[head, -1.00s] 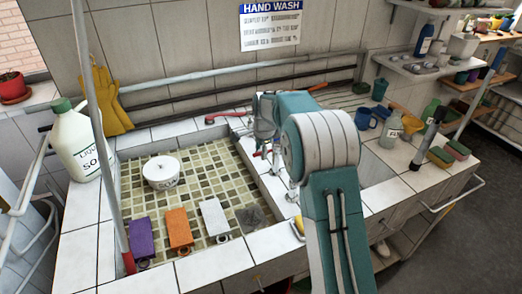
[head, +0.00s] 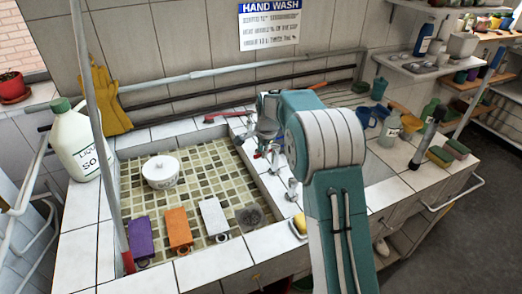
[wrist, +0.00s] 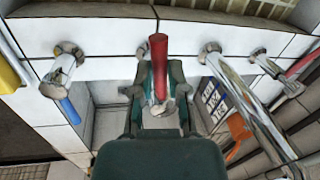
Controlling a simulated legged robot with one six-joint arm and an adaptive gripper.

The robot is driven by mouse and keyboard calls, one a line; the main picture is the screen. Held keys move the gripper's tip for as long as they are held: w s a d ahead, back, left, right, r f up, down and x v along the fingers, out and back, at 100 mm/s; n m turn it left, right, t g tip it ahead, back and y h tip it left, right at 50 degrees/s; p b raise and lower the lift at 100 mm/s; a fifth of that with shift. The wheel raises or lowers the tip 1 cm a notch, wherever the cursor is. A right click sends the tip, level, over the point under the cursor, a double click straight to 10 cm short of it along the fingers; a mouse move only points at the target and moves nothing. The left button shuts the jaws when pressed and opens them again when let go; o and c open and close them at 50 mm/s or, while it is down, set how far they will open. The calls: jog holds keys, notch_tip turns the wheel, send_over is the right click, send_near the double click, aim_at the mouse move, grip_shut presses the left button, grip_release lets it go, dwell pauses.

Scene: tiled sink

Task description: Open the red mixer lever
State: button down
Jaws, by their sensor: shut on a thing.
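In the wrist view, the red mixer lever (wrist: 158,62) stands up between the two teal fingers of my gripper (wrist: 160,88), which is shut on it. The lever's lower end meets a small chrome part between the fingers. In the head view my gripper (head: 267,138) is at the tap row on the divider right of the tiled basin. There my arm hides most of the lever.
In the wrist view, a blue-handled chrome tap (wrist: 66,75) is on the left and a long chrome spout (wrist: 240,95) on the right. Colored blocks line the basin's front.

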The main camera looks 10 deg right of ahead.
jog(key=s+d+n+g+y, duration=0.1)
jog(key=d+n, duration=0.5)
jog(key=n, duration=0.9)
jog(key=shift+s+g, duration=0.6)
jog(key=shift+s, duration=0.35)
jog(key=c, duration=0.6)
grip_release()
jog(key=shift+c, duration=0.2)
jog(key=shift+d, duration=0.1)
notch_tip(320, 180, up, 12)
jog(key=d, duration=0.2)
jog(key=shift+w+f, duration=0.2)
jog(key=shift+w, duration=0.05)
